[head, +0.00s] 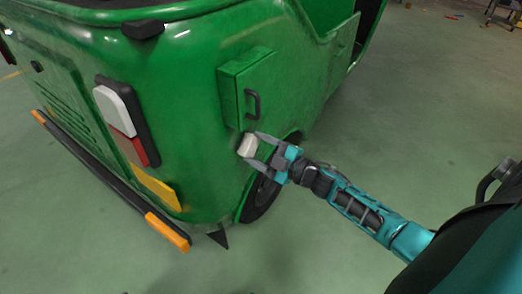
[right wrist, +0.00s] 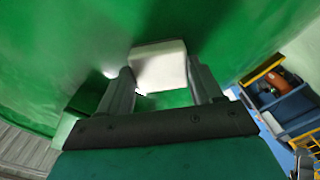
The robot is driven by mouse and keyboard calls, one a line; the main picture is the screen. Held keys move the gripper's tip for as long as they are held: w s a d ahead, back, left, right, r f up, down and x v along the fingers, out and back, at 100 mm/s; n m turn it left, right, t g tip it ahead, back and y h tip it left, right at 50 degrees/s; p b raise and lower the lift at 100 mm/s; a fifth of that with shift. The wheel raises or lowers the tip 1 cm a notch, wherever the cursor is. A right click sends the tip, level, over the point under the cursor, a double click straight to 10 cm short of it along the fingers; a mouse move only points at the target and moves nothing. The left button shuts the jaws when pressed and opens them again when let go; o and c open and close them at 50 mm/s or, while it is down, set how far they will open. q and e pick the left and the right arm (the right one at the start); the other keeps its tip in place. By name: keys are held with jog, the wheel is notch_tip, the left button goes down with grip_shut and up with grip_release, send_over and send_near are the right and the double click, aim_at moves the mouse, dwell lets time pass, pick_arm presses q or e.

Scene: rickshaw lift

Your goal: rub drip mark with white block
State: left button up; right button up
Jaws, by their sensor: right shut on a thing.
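The white block (head: 247,145) is between the fingertips of my right gripper (head: 262,147), which is shut on it. In the head view the block is at the green side panel of the rickshaw (head: 195,75), just below a green box with a dark handle (head: 251,104). In the right wrist view the white block (right wrist: 159,65) sticks out past the fingers (right wrist: 160,85) toward the green panel. It looks close to the panel; I cannot tell whether it touches. I cannot make out the drip mark clearly; the block and fingers may cover it. My left gripper is not in view.
The rickshaw's wheel (head: 262,196) is just below my right gripper. A tail light (head: 127,120) and a dark bumper with orange ends (head: 110,185) are to the left. The green floor (head: 420,120) is open on the right. Blue shelving (right wrist: 285,105) shows in the right wrist view.

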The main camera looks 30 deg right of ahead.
aim_at(254, 138)
jog(key=shift+w, duration=0.1)
jog(key=shift+w+d+r, duration=0.25)
jog(key=shift+d+r, duration=0.05)
jog(key=shift+d, duration=0.3)
jog(key=shift+w+d+r, duration=0.25)
jog(key=shift+w+d, duration=0.05)
jog(key=shift+d, duration=0.3)
jog(key=shift+w+d+r, duration=0.25)
jog(key=shift+d+r, duration=0.05)
jog(key=shift+d, duration=0.3)
jog(key=shift+s+a+p, duration=0.3)
jog(key=shift+a+p, duration=0.1)
jog(key=shift+a, duration=0.2)
jog(key=shift+s+a+p, duration=0.25)
jog(key=shift+a+p, duration=0.2)
jog(key=shift+a, duration=0.15)
jog(key=shift+s+a+p, duration=0.3)
jog(key=shift+a+p, duration=0.1)
jog(key=shift+a, duration=0.2)
jog(key=shift+w+r+p, duration=0.15)
jog(key=shift+r+p, duration=0.6)
jog(key=shift+w+d+b, duration=0.25)
jog(key=shift+d, duration=0.35)
jog(key=shift+w+d+b, duration=0.25)
jog(key=shift+d, duration=0.4)
jog(key=shift+w+d+b, duration=0.25)
jog(key=shift+d, duration=0.35)
jog(key=p+v, duration=0.2)
jog(key=v, duration=0.4)
